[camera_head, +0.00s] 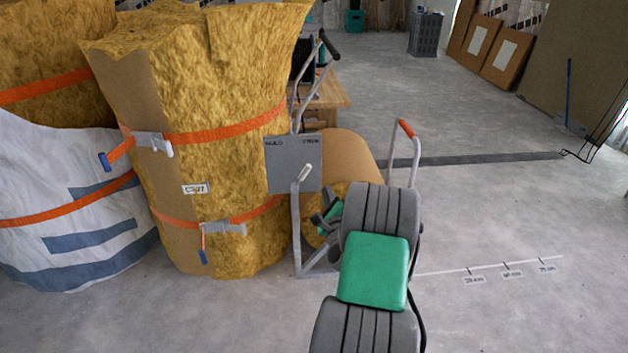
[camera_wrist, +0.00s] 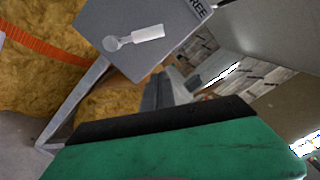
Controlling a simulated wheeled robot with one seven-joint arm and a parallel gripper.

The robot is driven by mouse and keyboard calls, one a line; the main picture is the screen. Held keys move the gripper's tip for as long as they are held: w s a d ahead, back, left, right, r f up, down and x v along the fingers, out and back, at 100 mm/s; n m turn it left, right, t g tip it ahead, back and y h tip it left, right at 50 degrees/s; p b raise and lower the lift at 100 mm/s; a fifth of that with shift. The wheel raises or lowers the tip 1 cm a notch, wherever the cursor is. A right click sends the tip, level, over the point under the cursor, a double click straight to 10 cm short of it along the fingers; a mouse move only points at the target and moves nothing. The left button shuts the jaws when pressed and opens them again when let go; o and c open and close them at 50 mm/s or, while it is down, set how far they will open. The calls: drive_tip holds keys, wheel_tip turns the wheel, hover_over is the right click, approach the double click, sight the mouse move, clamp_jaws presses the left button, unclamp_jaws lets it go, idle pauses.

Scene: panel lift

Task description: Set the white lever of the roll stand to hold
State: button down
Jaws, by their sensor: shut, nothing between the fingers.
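The roll stand has a grey plate (camera_head: 283,173) marked HOLD at its left and FREE at its right. The white lever (camera_head: 304,173) is on the lower part of the plate and tilts up to the right, towards the FREE side. In the wrist view the lever (camera_wrist: 147,34) extends right from its round pivot, with FREE lettering beyond its tip. My gripper (camera_head: 318,219) is below the plate, apart from the lever. Its grey fingers (camera_wrist: 160,88) are shut and empty. The HOLD lettering is out of the wrist view.
A large yellow insulation roll (camera_head: 215,80) with orange straps stands directly left of the plate. A brown roll (camera_head: 352,152) lies behind the stand. An upright metal handle (camera_head: 415,158) with an orange grip is to the right. Open concrete floor (camera_head: 500,210) lies further right.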

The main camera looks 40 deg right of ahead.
sight(307, 171)
drive_tip(key=w, duration=0.2)
drive_tip(key=w+r, duration=0.1)
drive_tip(key=w, duration=0.1)
drive_tip(key=w+r+b, duration=0.1)
drive_tip(key=w, duration=0.1)
drive_tip(key=shift+w, duration=0.2)
drive_tip(key=shift+w+a+r+n, duration=0.1)
drive_tip(key=shift+a+r+n, duration=0.15)
drive_tip(key=shift+n, duration=0.25)
drive_tip(key=n, duration=0.1)
drive_tip(key=w+a+r+n+p, duration=0.1)
drive_tip(key=shift+a+r+n, duration=0.1)
drive_tip(key=shift+r+n, duration=0.1)
drive_tip(key=shift+n, duration=0.2)
drive_tip(key=shift+w+a+r+n, duration=0.25)
drive_tip(key=shift+a+n, duration=0.25)
drive_tip(key=shift+n, duration=0.4)
drive_tip(key=n, duration=0.1)
drive_tip(key=w+a+n, duration=0.1)
drive_tip(key=shift+a+r+n, duration=0.15)
drive_tip(key=shift+a+n, duration=0.05)
drive_tip(key=shift+n, duration=0.1)
drive_tip(key=shift+w+a+n+b, duration=0.4)
drive_tip(key=shift+a+n, duration=0.2)
drive_tip(key=shift+n, duration=0.45)
drive_tip(key=shift+w+a+n+b, duration=0.35)
drive_tip(key=shift+a+n, duration=0.2)
drive_tip(key=shift+n, duration=0.5)
